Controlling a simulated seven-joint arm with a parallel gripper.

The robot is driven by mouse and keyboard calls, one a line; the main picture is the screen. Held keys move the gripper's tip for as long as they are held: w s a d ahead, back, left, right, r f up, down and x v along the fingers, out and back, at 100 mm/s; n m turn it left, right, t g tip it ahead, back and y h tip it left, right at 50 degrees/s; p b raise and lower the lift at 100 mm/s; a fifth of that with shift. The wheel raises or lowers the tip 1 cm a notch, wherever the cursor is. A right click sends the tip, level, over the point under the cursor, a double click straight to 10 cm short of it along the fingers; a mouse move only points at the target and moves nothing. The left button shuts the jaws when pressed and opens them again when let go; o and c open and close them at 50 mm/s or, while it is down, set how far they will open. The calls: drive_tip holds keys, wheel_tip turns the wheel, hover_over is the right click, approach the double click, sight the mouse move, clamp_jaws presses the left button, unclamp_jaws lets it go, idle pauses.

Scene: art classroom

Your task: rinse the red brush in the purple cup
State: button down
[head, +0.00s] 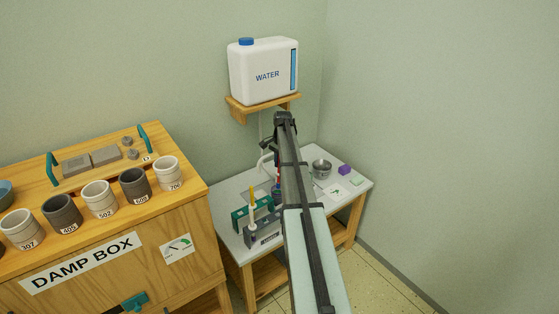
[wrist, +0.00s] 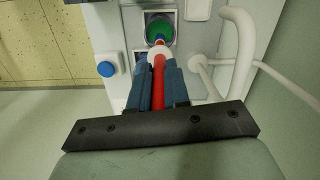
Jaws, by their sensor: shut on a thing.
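In the wrist view, my gripper (wrist: 157,88) is shut on the red brush (wrist: 158,90). The red handle lies between the two blue-grey fingers, with a pale round part around its far end. The purple cup (wrist: 176,18) is just beyond the fingertips, with a dark rim and green inside. The brush points toward the cup. In the head view my arm covers the cup and most of the gripper.
A white pipe (wrist: 238,55) curves beside the cup, close to my gripper. A blue knob (wrist: 106,69) is on the left. The grey table (head: 232,188) also carries a green brush holder (head: 240,219), a metal bowl (head: 321,168) and a purple block (head: 345,170). A water canister (head: 262,72) stands above.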

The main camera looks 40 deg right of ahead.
drive_tip(key=shift+a+f, duration=0.15)
drive_tip(key=shift+f, duration=1.8)
drive_tip(key=shift+a+f, duration=0.15)
drive_tip(key=shift+f, duration=1.75)
